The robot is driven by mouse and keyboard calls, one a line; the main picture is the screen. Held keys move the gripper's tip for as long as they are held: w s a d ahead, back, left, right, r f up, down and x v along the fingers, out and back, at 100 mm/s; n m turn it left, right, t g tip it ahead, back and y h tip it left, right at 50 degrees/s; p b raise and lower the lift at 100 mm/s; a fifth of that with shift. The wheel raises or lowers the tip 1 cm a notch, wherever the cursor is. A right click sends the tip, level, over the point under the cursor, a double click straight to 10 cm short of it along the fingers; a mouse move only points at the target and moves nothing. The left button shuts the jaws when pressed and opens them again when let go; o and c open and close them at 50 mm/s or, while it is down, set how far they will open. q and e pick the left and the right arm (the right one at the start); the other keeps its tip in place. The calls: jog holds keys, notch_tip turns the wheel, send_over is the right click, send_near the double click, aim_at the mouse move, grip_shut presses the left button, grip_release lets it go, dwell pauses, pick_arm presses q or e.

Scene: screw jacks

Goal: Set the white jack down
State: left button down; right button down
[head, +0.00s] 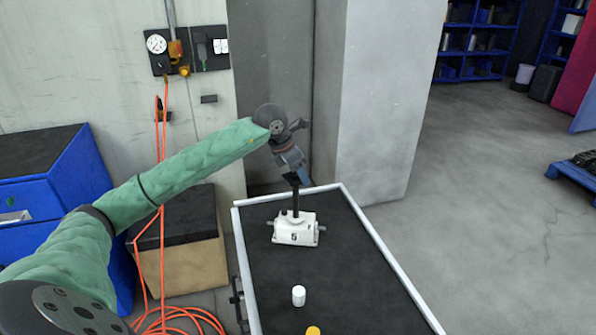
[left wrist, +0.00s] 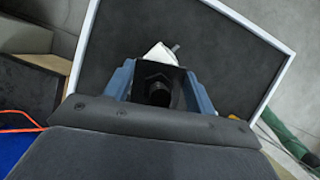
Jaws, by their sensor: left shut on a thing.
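The white jack (head: 296,230) has a boxy white body with a black upright screw (head: 295,202). It is upright over the far part of the black-topped, pale-rimmed cart (head: 355,290); I cannot tell whether its base touches the surface. My left gripper (head: 299,178) is above the body, shut on the top of the screw. In the left wrist view the blue fingers (left wrist: 160,85) stand on both sides of the dark screw top, and part of the white jack (left wrist: 160,54) shows beyond. The rest of its body is hidden there. My right gripper is not in view.
A small white cylinder (head: 298,296) and a yellow object (head: 313,330) stand nearer on the cart. The cart's right side is clear. A grey pillar (head: 385,100) rises behind it.

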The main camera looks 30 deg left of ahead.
pick_arm(q)
jog(key=c, duration=0.7)
grip_release()
jog(key=shift+o, duration=1)
jog(key=shift+s+d+r, duration=0.1)
jog(key=shift+s+r, duration=0.05)
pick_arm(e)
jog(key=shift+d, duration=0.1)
pick_arm(q)
jog(key=shift+r, duration=0.25)
jog(key=shift+s+a+r+b, duration=0.2)
jog(key=shift+r+b, duration=0.2)
jog(key=shift+b, duration=0.05)
jog(key=b+v, duration=0.3)
jog(key=v, duration=0.7)
jog(key=shift+r, duration=0.25)
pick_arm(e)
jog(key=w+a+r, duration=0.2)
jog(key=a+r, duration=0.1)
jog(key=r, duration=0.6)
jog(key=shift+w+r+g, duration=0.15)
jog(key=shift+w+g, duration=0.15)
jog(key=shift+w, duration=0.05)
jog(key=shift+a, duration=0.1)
